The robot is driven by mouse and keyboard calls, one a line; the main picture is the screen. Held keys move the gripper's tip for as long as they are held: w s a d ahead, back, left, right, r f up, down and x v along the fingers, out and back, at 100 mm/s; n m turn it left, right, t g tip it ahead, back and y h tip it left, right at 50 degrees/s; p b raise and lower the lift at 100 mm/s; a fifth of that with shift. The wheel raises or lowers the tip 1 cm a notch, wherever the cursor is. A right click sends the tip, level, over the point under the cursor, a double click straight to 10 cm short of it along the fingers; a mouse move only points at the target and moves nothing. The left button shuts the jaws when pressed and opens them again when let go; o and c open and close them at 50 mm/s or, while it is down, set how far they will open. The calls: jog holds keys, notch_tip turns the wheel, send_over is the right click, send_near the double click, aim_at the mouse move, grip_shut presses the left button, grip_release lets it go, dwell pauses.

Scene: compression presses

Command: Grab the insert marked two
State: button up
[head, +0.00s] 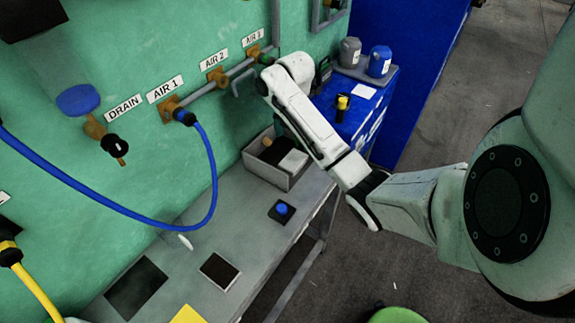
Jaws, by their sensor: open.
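No mark reading two on an insert can be made out in the head view. An open grey box (262,168) on the bench holds a tan-ended piece (267,142), a dark block (276,151) and a pale block (293,161). I cannot tell whether any of these is the insert. My gripper (243,84) is open, with grey fingers close to the green wall below the AIR 3 label. It is above the box and apart from it. My forearm hides part of the area right of the box.
The grey bench (215,220) carries a blue-button block (281,211), a dark framed plate (219,271) and a black pad (137,287). A blue hose (212,180) loops from the AIR 1 valve (172,106). A blue cabinet (345,115) stands behind my arm.

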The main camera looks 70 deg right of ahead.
aim_at(293, 160)
notch_tip(293, 160, down, 4)
jog(key=shift+r+b, duration=0.1)
jog(key=shift+b, duration=0.3)
jog(key=shift+s+a+f+p, duration=0.1)
jog(key=shift+f+p, duration=0.2)
jog(key=shift+f, duration=1.1)
jog(key=shift+s+f+p, duration=0.1)
jog(key=shift+f+p, duration=0.15)
jog(key=shift+f, duration=1.1)
jog(key=c, duration=1.6)
jog(key=shift+w+r, duration=0.1)
jog(key=shift+r, duration=0.1)
